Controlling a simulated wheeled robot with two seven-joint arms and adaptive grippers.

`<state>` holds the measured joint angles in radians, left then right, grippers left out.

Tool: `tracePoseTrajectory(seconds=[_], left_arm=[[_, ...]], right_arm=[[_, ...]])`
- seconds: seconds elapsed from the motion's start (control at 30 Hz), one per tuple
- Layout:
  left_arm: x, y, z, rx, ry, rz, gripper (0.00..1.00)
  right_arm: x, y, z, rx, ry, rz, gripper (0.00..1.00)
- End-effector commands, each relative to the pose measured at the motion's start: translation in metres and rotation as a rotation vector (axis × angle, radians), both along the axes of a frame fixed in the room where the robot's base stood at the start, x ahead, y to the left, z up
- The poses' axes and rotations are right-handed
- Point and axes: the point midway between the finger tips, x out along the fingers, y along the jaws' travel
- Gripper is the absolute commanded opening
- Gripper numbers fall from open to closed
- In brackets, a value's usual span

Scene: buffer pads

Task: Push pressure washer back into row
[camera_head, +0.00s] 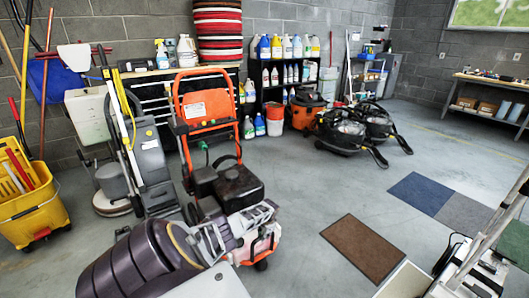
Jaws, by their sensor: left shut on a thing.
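The pressure washer (240,183) stands left of the middle of the head view. It has a tall orange handle frame (177,105), a black engine and an orange lower body with wheels. My left arm comes in from the bottom left, and my left gripper (262,222) is at the washer's near side, low by the engine, shut on the washer. The fingertips and the exact grip spot are hard to make out, and my arm hides part of the washer's base. My right gripper is not in view.
A floor scrubber (152,165) and a yellow mop bucket (32,205) stand left of the washer. Behind are shelves with bottles and a stack of round pads (217,35). Black floor machines (345,130) stand at the back. A brown mat (364,247) lies on open floor to the right.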

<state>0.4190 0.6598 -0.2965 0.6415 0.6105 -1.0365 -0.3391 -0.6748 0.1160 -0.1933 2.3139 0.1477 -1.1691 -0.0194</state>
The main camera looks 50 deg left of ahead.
Motion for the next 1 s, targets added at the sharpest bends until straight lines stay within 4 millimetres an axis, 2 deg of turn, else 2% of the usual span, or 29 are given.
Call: tracePoseTrajectory(seconds=[0.1, 0.13, 0.27, 0.67, 1.0], left_arm=[[-0.0002, -0.0008, -0.0003, -0.001, 0.001, 0.0, 0.0], [-0.0001, -0.0009, -0.0003, -0.002, 0.001, 0.0, 0.23], [0.0, -0.0011, -0.0004, -0.002, 0.001, 0.0, 0.4], [0.0003, -0.0012, 0.0001, -0.001, 0.0, 0.0, 0.41], [0.0002, -0.0022, 0.0079, -0.002, -0.001, 0.0, 0.41]], right_arm=[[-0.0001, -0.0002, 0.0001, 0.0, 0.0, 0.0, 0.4], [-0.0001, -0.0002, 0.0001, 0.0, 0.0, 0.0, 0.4], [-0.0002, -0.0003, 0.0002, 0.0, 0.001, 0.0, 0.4], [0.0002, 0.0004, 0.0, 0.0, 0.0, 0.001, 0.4], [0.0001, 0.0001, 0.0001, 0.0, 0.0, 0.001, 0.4]])
